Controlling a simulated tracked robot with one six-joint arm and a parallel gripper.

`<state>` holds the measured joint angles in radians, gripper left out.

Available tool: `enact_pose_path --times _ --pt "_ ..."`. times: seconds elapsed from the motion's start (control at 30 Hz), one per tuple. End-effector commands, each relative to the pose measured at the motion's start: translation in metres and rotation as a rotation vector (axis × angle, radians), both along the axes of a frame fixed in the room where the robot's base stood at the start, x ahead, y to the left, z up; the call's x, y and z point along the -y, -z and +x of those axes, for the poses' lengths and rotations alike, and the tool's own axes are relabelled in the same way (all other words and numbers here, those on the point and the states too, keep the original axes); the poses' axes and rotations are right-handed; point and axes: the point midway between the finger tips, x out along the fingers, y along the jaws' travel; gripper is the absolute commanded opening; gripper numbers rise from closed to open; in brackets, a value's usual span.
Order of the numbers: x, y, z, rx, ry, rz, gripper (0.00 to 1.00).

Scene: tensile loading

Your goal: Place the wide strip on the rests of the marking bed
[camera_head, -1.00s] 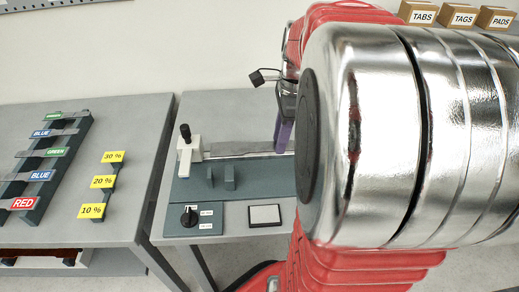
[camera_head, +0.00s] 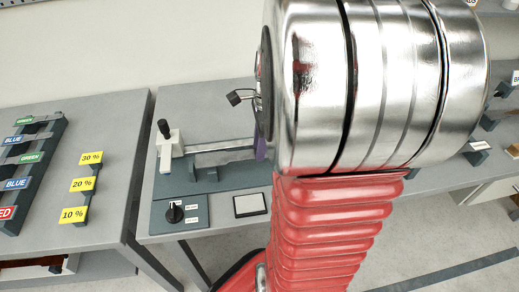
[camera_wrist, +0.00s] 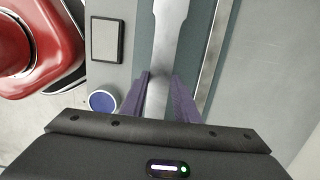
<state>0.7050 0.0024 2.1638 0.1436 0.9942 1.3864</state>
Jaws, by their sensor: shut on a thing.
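My gripper (camera_wrist: 158,98) is shut on the wide strip (camera_wrist: 169,12), a pale flat bar with a broad end and a narrower middle. The strip runs away from between the purple fingers in the wrist view. In the head view my arm hides most of the gripper; only a bit of purple finger (camera_head: 261,148) shows at the right of the marking bed (camera_head: 165,214). The bed is a dark plate with upright dark rests (camera_head: 208,174) and a white clamp with a black handle (camera_head: 169,146). I cannot tell whether the strip touches the rests.
A metal rail (camera_wrist: 213,55) runs beside the strip. A framed pad (camera_wrist: 106,40) and a blue round button (camera_wrist: 102,101) lie to its left. A black knob (camera_head: 174,212) is on the bed's front. A rack with colour labels (camera_head: 30,160) and yellow percent tags (camera_head: 82,184) stand on the left table.

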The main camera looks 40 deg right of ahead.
Motion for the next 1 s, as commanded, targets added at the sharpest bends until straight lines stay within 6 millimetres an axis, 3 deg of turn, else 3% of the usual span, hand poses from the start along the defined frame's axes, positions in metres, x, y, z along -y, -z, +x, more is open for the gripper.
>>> enact_pose_path --times 0.2,0.57,0.6,0.83,1.0 --pt "0.0 0.018 0.0 0.001 -0.001 -0.001 0.0" --pt "0.0 0.02 0.0 0.002 0.0 -0.001 0.0" --pt "0.0 0.02 0.0 0.001 0.0 -0.001 0.31" --pt "0.0 0.02 0.0 0.001 -0.001 -0.001 0.47" --pt "-0.001 0.02 0.0 0.0 -0.002 0.0 0.47"
